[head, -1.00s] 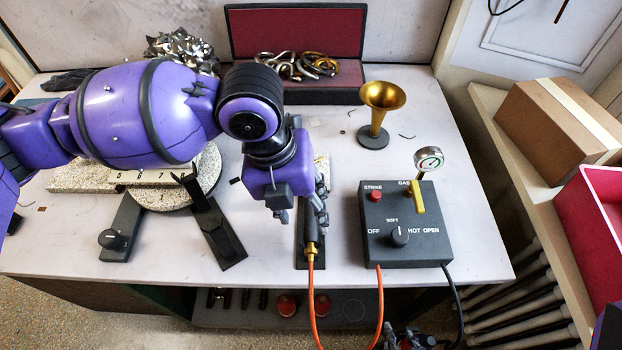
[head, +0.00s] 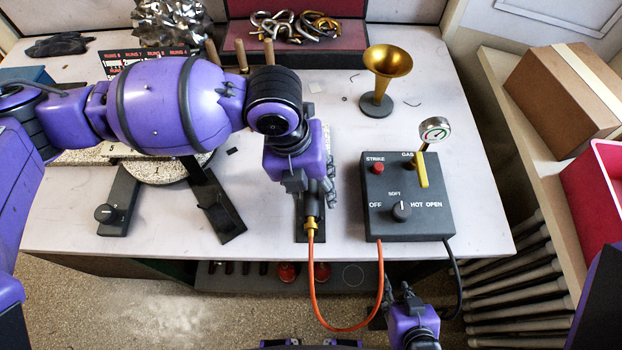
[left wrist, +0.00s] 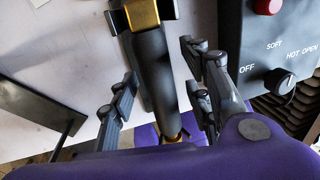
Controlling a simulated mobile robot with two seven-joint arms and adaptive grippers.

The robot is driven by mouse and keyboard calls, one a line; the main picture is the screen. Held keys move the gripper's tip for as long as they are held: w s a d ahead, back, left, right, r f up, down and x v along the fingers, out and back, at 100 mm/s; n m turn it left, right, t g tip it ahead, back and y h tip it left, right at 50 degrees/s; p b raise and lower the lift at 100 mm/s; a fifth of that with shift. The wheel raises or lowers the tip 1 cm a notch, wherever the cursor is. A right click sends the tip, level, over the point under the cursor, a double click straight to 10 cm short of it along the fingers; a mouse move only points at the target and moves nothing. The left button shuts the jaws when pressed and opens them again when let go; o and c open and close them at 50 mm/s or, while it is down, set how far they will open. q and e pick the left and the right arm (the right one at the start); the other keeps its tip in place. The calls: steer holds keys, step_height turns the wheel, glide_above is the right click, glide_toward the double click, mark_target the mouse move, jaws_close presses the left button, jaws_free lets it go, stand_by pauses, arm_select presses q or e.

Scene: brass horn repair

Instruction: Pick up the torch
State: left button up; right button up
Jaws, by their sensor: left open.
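The torch (head: 312,207) has a black handle with a brass fitting and an orange hose at its near end. It lies along a dark narrow holder (head: 301,232) on the bench, left of the control box. My left gripper (head: 313,188) is over the torch and hides its far part. In the left wrist view the black handle (left wrist: 154,75) runs between the open fingers of my left gripper (left wrist: 160,82), with gaps visible on both sides. My right gripper (head: 402,297) is low in the head view, beyond the bench's front edge; its finger opening is unclear.
The control box (head: 408,222) with knob, red button and gauge stands right of the torch. The orange hose (head: 343,330) loops below the bench edge near my right gripper. A brass horn bell (head: 384,75) stands behind. A dark bracket (head: 217,207) lies left of the torch.

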arm_select(q)
steer(key=c, duration=1.1)
jaws_close()
steer(key=shift+r, duration=0.15)
